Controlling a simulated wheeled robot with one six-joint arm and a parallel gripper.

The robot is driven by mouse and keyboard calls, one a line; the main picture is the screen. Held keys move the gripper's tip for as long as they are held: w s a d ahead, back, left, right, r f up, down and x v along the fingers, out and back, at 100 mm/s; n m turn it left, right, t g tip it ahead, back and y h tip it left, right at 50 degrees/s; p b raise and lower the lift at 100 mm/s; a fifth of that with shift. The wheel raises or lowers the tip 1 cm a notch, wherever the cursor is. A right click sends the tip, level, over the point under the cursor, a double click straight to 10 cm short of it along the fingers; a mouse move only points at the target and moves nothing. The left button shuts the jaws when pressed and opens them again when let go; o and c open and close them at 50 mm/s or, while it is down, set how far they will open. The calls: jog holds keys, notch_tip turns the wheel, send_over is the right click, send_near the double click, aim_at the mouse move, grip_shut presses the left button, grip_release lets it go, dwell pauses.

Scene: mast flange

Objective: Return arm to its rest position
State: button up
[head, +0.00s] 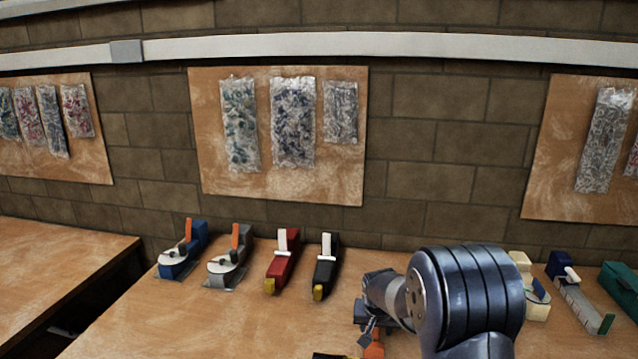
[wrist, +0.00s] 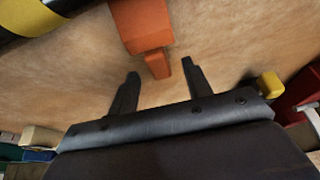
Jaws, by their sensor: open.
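My arm reaches over the wooden bench in the head view, and my gripper (head: 366,322) points down at the bench, partly hidden by my own wrist. In the wrist view my gripper (wrist: 160,68) has its two dark fingers apart. The narrow end of an orange part (wrist: 140,25) shows between and just beyond the fingertips, with gaps at both sides. An orange piece also shows below my gripper in the head view (head: 373,346). I cannot tell how high the fingers are above the bench.
Blue (head: 182,250), grey (head: 228,256), red (head: 283,262) and black (head: 326,265) tools stand left of my arm. More tools, one with a grey body (head: 580,305), stand at right. Boards with bagged parts (head: 240,125) hang on the brick wall. The bench's front left is clear.

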aim_at(375, 329)
jog(key=x, duration=0.3)
jog(key=shift+f, duration=0.15)
jog(key=shift+w+p, duration=0.3)
jog(key=shift+w, duration=0.25)
jog(key=shift+s, duration=0.1)
